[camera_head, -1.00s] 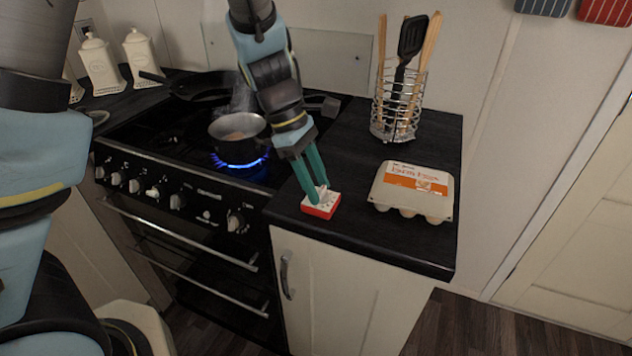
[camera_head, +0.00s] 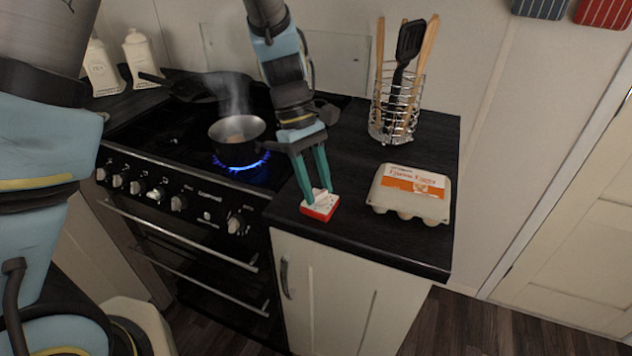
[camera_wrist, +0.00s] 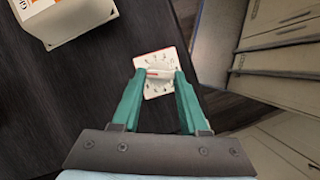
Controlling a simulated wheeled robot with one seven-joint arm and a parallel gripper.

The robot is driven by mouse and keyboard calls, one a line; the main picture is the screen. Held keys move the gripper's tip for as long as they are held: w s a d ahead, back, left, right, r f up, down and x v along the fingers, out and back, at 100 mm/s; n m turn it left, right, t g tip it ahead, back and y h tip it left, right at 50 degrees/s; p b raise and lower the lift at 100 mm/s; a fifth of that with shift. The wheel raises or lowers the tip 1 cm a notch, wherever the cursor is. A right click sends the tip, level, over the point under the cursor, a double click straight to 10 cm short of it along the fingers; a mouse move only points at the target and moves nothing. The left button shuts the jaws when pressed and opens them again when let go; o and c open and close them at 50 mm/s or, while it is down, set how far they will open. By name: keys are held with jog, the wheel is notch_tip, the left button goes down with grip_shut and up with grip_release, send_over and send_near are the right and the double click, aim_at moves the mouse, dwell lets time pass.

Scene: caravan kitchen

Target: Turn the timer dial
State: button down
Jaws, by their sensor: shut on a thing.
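The timer (camera_head: 319,208) is a small red block with a white face, lying on the dark worktop near its front edge. In the wrist view its white face (camera_wrist: 153,58) shows black marks, with a pale dial (camera_wrist: 160,73) carrying a red line at its middle. My gripper (camera_head: 318,191) reaches down from above with its green fingers on either side of the dial. In the wrist view the gripper (camera_wrist: 160,75) is shut on the dial. The fingertips partly hide the lower part of the face.
An egg carton (camera_head: 410,193) stands right of the timer. A wire utensil holder (camera_head: 396,118) stands behind. To the left, a steaming pan (camera_head: 237,138) sits over a lit blue flame on the hob (camera_head: 165,125). Bare worktop lies between timer and utensil holder.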

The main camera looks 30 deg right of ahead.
jog(key=shift+c, duration=2.1)
grip_release()
jog(key=b+v, duration=0.2)
jog(key=v, duration=0.8)
jog(key=shift+w+r, duration=0.2)
jog(key=shift+r, duration=0.15)
